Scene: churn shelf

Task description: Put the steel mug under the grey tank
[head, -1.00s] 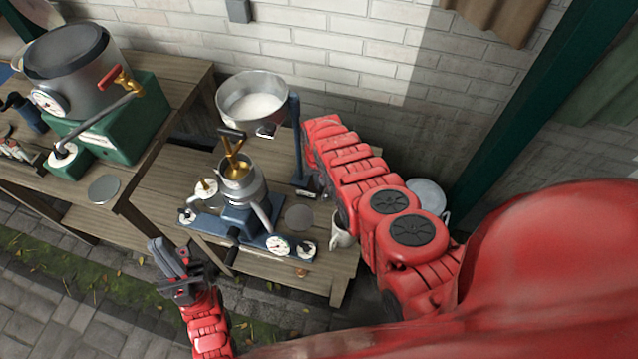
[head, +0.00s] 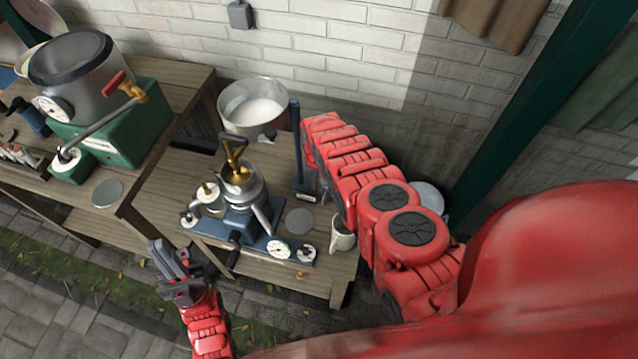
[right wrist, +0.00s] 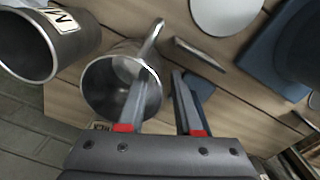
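The steel mug (right wrist: 122,85) stands on the slatted bench in the right wrist view, its mouth towards the camera and its handle pointing up and right. My right gripper (right wrist: 160,85) is open, with one finger across the mug's mouth and the other outside its right side; I cannot tell whether they touch it. In the head view my right arm hides that gripper, and one mug (head: 343,236) shows beside the arm. The grey tank (head: 80,85), with a gauge, sits on a green base at the upper left. My left gripper (head: 172,262) is in front of the benches, apart from everything.
A labelled vessel (right wrist: 35,45) stands left of the steel mug. A blue-based separator (head: 238,215), a bowl of white contents (head: 252,108) and a round plate (head: 299,221) are on the right bench. Another round plate (head: 107,193) lies below the tank's spout side.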

